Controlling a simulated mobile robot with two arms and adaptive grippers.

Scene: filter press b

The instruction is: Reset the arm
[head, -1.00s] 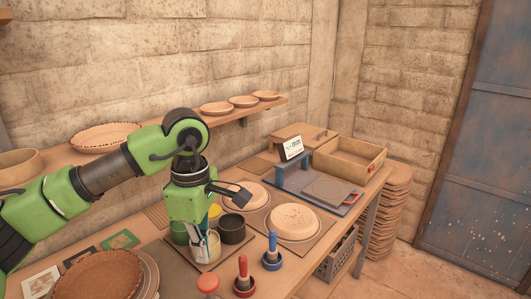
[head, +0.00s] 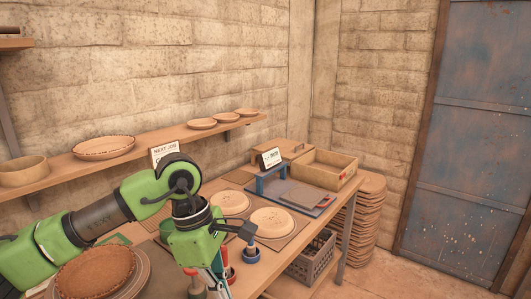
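My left arm, green with dark joints, comes in from the left in the head view. Its elbow is bent and the forearm hangs down over the workbench. My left gripper (head: 217,284) points down near the bottom edge, in front of the red and blue handled tools. Its fingertips are at the picture's edge, so whether they are apart or together is unclear. I see nothing clearly held in it. My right arm and gripper are not in view.
The bench holds two pale round discs (head: 272,222), a blue-framed stand (head: 272,182), a wooden tray (head: 325,167) and a brown clay dish (head: 95,271). A wall shelf (head: 130,162) carries bowls. Floor before the blue door (head: 465,130) is clear.

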